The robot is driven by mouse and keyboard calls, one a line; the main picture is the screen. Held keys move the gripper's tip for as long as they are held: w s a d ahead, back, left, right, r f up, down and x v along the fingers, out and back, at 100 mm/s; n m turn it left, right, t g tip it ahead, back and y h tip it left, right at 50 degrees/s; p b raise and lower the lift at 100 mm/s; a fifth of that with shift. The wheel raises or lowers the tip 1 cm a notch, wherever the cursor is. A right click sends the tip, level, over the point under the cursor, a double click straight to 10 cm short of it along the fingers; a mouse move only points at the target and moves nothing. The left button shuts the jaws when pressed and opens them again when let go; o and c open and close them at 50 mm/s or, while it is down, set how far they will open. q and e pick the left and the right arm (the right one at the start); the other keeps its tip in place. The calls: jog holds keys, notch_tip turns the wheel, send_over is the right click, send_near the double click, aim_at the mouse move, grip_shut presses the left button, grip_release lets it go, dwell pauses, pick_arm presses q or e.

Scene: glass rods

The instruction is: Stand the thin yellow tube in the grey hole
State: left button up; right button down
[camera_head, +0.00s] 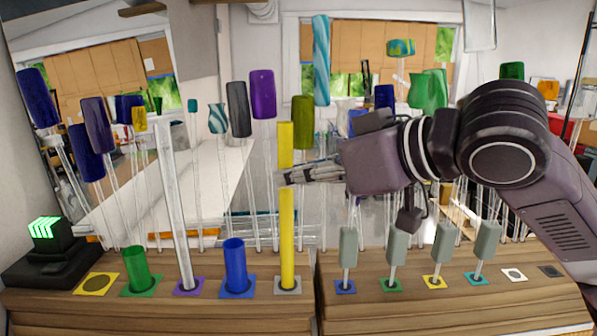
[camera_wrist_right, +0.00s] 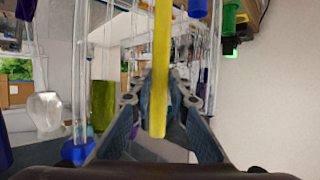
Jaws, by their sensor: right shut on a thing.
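The thin yellow tube (camera_head: 287,230) stands upright in the head view. Its lower end is at the grey hole's square (camera_head: 296,291) on the left wooden block; how deep it sits cannot be told. My right gripper (camera_head: 284,178) comes in from the right and is shut on the tube around its middle. In the right wrist view the yellow tube (camera_wrist_right: 161,60) runs between the two fingers of my right gripper (camera_wrist_right: 160,95). My left gripper is not in view.
The yellow-square hole (camera_head: 97,284) is empty. Several grey-handled rods stand on the right block (camera_head: 440,315). Tall glass rods crowd behind.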

jog(key=c, duration=1.7)
grip_release()
jog(key=shift+c, duration=0.2)
